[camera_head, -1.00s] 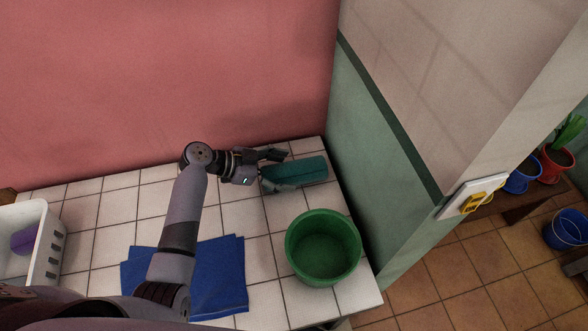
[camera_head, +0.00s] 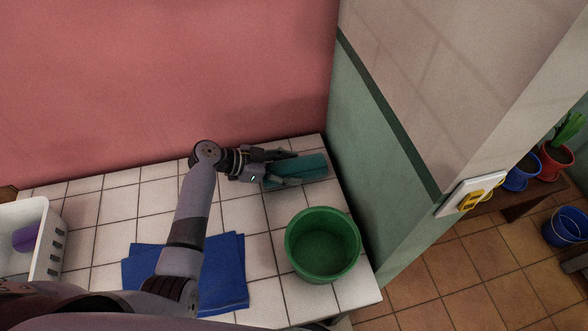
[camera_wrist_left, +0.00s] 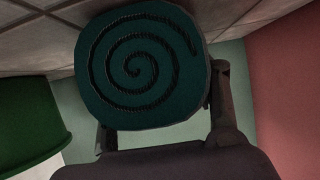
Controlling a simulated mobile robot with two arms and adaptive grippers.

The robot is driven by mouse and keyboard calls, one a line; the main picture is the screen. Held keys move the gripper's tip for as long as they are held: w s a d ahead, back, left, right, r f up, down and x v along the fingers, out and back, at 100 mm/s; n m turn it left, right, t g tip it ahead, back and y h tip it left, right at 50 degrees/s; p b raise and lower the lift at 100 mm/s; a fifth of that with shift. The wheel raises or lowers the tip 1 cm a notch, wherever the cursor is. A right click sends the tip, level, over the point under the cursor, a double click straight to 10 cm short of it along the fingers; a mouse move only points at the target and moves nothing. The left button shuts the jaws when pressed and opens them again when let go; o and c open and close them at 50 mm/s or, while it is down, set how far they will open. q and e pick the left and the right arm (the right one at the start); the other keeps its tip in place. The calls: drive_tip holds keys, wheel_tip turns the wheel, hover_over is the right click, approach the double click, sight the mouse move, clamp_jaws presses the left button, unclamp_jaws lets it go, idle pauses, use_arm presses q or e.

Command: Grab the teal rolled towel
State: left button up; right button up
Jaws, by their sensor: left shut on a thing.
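The teal rolled towel (camera_head: 310,167) lies on the white tiled counter near its back right corner. In the left wrist view its spiral end (camera_wrist_left: 140,68) faces the camera and fills the upper middle. My left gripper (camera_head: 288,168) reaches in from the left and is shut on the towel, with a finger along each side of it. In the left wrist view a finger shows on each side of the roll. The towel appears to rest on the counter. My right gripper is not in view.
A green tub (camera_head: 322,245) stands in front of the towel, near the counter's right edge. A folded blue cloth (camera_head: 222,275) lies left of the tub. A white basket (camera_head: 42,245) stands far left. A red wall rises behind, a green wall at right.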

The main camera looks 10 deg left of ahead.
use_arm(q)
drive_tip(key=c, duration=0.4)
drive_tip(key=shift+o, duration=0.2)
